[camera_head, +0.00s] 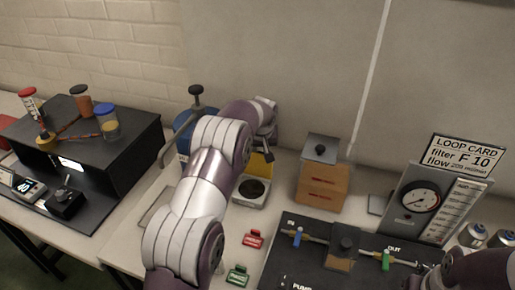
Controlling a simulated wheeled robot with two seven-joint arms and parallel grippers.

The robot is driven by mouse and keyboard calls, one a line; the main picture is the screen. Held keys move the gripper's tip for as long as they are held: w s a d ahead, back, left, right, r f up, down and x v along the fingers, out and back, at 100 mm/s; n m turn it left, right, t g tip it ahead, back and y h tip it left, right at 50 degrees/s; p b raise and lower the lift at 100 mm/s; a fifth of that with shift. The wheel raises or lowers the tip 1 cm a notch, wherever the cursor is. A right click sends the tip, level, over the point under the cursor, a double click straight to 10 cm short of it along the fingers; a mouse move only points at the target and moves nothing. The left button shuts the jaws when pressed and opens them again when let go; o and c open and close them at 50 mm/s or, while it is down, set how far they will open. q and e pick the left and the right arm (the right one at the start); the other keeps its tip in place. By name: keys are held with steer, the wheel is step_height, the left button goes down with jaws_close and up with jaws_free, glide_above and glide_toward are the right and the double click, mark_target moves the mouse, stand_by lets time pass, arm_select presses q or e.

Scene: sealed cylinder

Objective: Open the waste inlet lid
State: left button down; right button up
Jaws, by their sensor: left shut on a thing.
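The waste inlet appears to be a small pale box (240,202) with a dark round opening (254,188) on top, in the middle of the head view. A yellow panel, which looks like its lid (262,168), stands raised behind the opening. My left gripper (268,143) is at the lid's upper edge and appears shut on it. My left arm hides the box's left side and part of the lid. My right arm shows at the bottom right corner, with its gripper (414,283) mostly cut off by the frame's lower edge.
A blue container (183,143) stands behind my left arm. A wooden box (322,187) stands right of the inlet. Red (253,240) and green (237,276) tags lie in front. A dark valve panel (312,262) and a gauge board (410,211) are at right.

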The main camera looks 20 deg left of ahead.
arm_select(q)
steer(key=c, duration=0.9)
jaws_free()
steer(key=shift+d+f, duration=0.45)
steer(key=shift+f, duration=0.1)
arm_select(e)
steer(key=shift+d+f, duration=0.1)
arm_select(q)
steer(key=shift+o, duration=0.3)
steer(key=shift+w+d, duration=0.25)
arm_select(e)
steer(key=shift+w+d+f, duration=0.15)
steer(key=shift+w+d, duration=0.15)
steer(key=shift+w, duration=0.05)
steer(key=shift+s+a, duration=0.1)
steer(key=shift+a, duration=0.1)
arm_select(q)
steer(key=shift+a, duration=0.25)
steer(key=shift+r, duration=0.1)
arm_select(e)
steer(key=shift+d, duration=0.1)
arm_select(q)
steer(key=shift+a+r, duration=0.1)
steer(key=shift+r, duration=0.05)
steer(key=b+v, duration=0.2)
steer(key=v, duration=1)
steer(key=shift+r, duration=0.25)
arm_select(e)
steer(key=shift+f, duration=0.95)
